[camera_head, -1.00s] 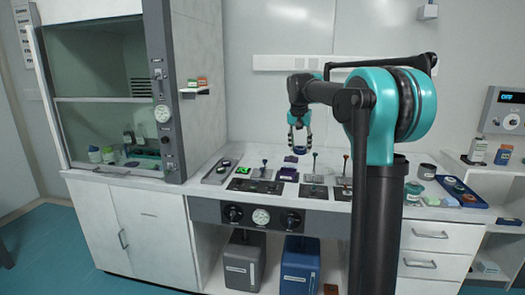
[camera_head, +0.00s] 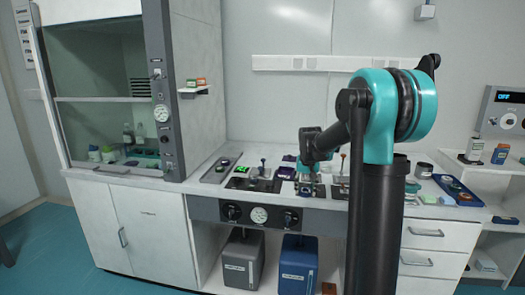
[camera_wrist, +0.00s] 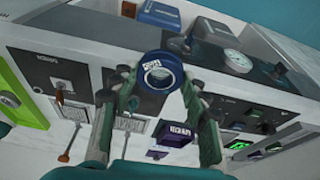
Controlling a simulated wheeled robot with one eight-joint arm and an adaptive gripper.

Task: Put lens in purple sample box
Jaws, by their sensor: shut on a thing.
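My gripper (camera_wrist: 160,98) is shut on the lens (camera_wrist: 160,75), a dark blue ring with clear glass and a white label. In the wrist view the lens sits between the fingertips, above the bench's front edge. The purple sample box (camera_wrist: 176,134), dark purple with a white label, lies beyond the fingers on the bench, apart from the lens. In the head view the purple box (camera_head: 286,172) is left of and behind my gripper (camera_head: 308,189). The lens is too small to make out clearly there.
Control panels with upright levers (camera_head: 262,167) stand on the bench around my gripper. A green-lit display (camera_head: 240,170) is further left. A blue tray (camera_head: 457,190) with small items is at the right. Blue and grey boxes (camera_head: 299,264) stand under the bench.

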